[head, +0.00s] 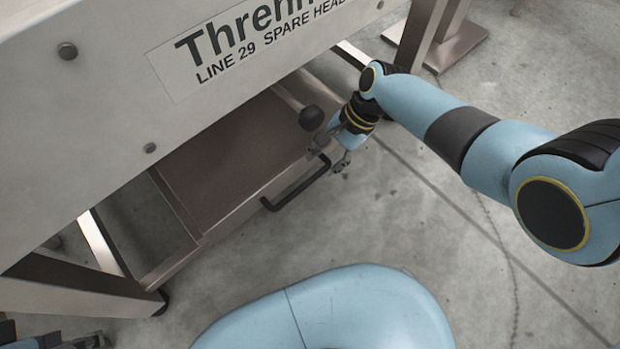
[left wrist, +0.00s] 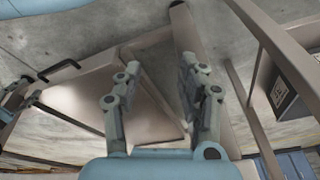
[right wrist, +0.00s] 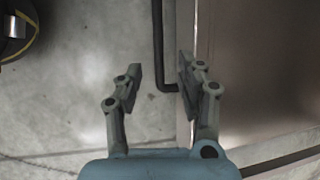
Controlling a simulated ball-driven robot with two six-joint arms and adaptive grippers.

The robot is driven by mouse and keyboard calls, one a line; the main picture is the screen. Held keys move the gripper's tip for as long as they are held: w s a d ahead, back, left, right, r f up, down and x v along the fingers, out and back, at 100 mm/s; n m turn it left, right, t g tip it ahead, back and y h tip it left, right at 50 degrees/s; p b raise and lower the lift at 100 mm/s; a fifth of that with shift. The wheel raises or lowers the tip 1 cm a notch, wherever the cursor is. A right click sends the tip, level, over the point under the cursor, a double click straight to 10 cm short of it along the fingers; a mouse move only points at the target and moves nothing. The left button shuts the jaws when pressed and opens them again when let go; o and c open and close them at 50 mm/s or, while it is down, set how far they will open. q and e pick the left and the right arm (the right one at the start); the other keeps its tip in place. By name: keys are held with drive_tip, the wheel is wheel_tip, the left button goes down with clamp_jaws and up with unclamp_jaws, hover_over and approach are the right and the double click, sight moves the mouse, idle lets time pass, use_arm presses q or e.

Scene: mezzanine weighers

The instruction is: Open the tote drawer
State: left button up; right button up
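The tote drawer (head: 225,155) is a brownish metal tray under the labelled panel, with part of its inside showing. Its black bar handle (head: 296,186) is on the front edge and also shows in the right wrist view (right wrist: 158,45). My right gripper (head: 329,156) is open at the far end of the handle. In the right wrist view the bar lies between the lines of its two fingers (right wrist: 160,75); contact cannot be told. My left gripper (left wrist: 155,85) is open and empty, with the handle (left wrist: 58,71) off to its upper left.
A pale panel (head: 115,115) lettered "LINE 29 SPARE HEAD" overhangs the drawer. A dark round knob (head: 311,118) sits on a bar close to my right gripper. Metal legs (head: 85,285) stand at the left and the back. The concrete floor (head: 400,215) before the drawer is clear.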

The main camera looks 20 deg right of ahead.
sight(310, 181)
drive_tip(key=b+x, duration=0.3)
drive_tip(key=x, duration=0.3)
drive_tip(key=shift+s+d+f, duration=0.1)
drive_tip(key=shift+s+f, duration=0.05)
drive_tip(key=shift+f, duration=0.1)
use_arm(q)
drive_tip(key=shift+w+d+f+t+b, duration=0.2)
drive_tip(key=shift+w+f+t, duration=0.3)
drive_tip(key=shift+w+t, duration=0.2)
drive_tip(key=shift+w+d+f+t+b, duration=0.2)
drive_tip(key=shift+w+f+t, duration=0.3)
drive_tip(key=shift+t, duration=0.25)
drive_tip(key=shift+w+d+f+t+b, duration=0.2)
drive_tip(key=shift+w+f+t, duration=0.25)
drive_tip(key=shift+w+t, duration=0.3)
use_arm(e)
drive_tip(key=shift+a+f, duration=0.35)
drive_tip(key=shift+f, duration=0.25)
drive_tip(key=shift+c, duration=0.3)
clamp_jaws()
